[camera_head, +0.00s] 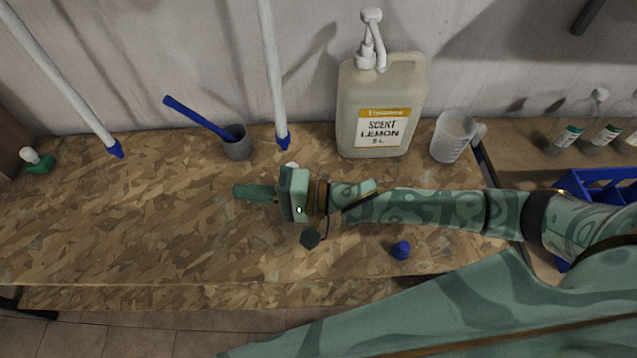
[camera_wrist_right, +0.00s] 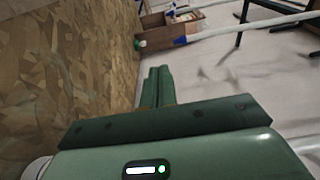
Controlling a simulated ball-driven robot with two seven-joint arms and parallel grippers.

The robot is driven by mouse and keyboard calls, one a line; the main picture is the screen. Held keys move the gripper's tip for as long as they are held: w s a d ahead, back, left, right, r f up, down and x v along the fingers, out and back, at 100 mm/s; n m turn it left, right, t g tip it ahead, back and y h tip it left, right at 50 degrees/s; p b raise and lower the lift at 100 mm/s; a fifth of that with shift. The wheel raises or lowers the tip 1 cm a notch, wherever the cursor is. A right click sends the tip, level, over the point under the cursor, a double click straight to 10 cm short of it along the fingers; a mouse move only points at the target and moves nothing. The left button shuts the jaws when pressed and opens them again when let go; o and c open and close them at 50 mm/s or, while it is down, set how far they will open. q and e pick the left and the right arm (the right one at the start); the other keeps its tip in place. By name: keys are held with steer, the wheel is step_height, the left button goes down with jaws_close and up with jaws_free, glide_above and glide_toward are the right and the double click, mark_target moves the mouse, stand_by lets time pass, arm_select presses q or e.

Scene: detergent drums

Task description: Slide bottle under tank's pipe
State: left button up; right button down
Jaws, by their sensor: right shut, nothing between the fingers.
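My right gripper (camera_head: 240,191) reaches in from the right, low over the wooden bench, with its fingers pointing left. It is shut and empty; its closed fingers also show in the right wrist view (camera_wrist_right: 157,85). A white pipe (camera_head: 272,75) with a blue tip comes down behind the gripper. Another white pipe (camera_head: 62,82) with a blue tip slants down at the left. A small green bottle with a white top (camera_head: 37,161) is at the bench's far left. A small white thing (camera_head: 291,165) shows just behind the gripper, mostly hidden. My left gripper is out of view. The tanks are not visible.
A large lemon-scent pump jug (camera_head: 383,105) and a clear measuring cup (camera_head: 453,136) stand at the back right. A grey cup (camera_head: 237,143) holds a blue-handled tool. A blue cap (camera_head: 401,249) lies near the front. A blue crate (camera_head: 600,195) is at right. The bench's left is mostly clear.

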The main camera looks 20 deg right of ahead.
steer(key=w+d+b, duration=0.2)
steer(key=w+d, duration=0.1)
steer(key=d, duration=0.5)
steer(key=w+d+b, duration=0.1)
steer(key=w+d, duration=0.2)
steer(key=d, duration=0.5)
step_height(320, 180, down, 15)
steer(key=b, duration=0.6)
steer(key=shift+a+f+b, duration=0.1)
steer(key=shift+f+b, duration=0.1)
steer(key=shift+b, duration=0.1)
steer(key=shift+s+a+r, duration=0.15)
steer(key=shift+a, duration=0.35)
steer(key=shift+s+a+r+p, duration=0.1)
steer(key=shift+s+a+p, duration=0.1)
steer(key=shift+a+p, duration=0.35)
steer(key=shift+s+a+r+p, duration=0.1)
steer(key=shift+s+a+p, duration=0.05)
steer(key=shift+a+p, duration=0.35)
steer(key=shift+f, duration=0.25)
steer(key=shift+s+d, duration=0.1)
